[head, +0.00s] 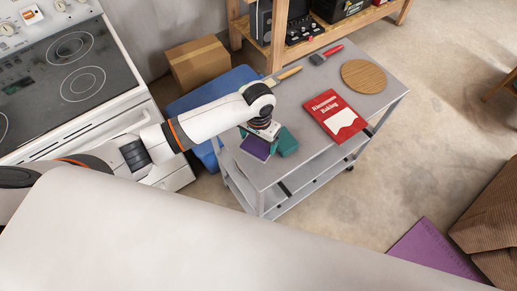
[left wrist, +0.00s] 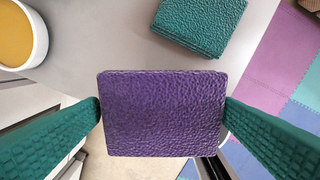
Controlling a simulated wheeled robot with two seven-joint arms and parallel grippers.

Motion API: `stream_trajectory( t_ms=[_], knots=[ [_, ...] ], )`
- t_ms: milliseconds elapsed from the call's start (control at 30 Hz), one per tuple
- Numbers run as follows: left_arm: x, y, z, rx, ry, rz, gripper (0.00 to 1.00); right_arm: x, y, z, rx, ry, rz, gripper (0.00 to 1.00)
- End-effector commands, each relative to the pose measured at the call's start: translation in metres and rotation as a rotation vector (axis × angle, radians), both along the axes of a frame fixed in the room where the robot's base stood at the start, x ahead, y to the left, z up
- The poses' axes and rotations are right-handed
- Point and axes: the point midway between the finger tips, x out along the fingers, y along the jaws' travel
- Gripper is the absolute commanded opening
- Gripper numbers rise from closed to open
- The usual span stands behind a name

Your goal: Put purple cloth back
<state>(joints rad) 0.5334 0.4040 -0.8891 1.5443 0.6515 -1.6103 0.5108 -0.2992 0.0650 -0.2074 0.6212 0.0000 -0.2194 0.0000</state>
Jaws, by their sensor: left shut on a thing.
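The purple cloth (head: 255,148) is a small folded, textured square. It is gripped at its left and right edges between the teal fingers of my left gripper (left wrist: 162,112), and it fills the middle of the left wrist view (left wrist: 160,125). In the head view my left gripper (head: 259,143) is over the near left end of the grey cart's top (head: 300,100). A folded teal cloth (left wrist: 200,22) lies on the cart beside it, also seen in the head view (head: 287,142). I cannot tell whether the purple cloth touches the cart. My right gripper is not in view.
A white-rimmed bowl with yellow contents (left wrist: 18,40) shows in the left wrist view. A stove (head: 65,75) stands left, a cardboard box (head: 198,63) behind.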

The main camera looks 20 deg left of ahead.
Motion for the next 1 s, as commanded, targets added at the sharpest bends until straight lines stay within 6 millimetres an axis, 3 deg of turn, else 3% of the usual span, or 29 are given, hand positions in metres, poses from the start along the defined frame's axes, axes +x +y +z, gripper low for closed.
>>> stream_trajectory(
  t_ms=[433,867,900,1000],
  knots=[
    [0.0,-0.001,-0.055,0.0,0.001,0.0,0.67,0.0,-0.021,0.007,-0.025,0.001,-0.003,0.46],
    [0.0,-0.001,-0.063,-0.001,-0.001,0.0,0.67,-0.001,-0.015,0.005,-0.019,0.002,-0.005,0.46],
    [0.0,0.0,-0.064,-0.001,0.0,0.0,0.87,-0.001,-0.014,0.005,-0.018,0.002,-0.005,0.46],
    [0.0,0.0,-0.063,-0.001,-0.001,0.0,1.0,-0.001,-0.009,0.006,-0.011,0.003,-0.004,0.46]
  ],
)
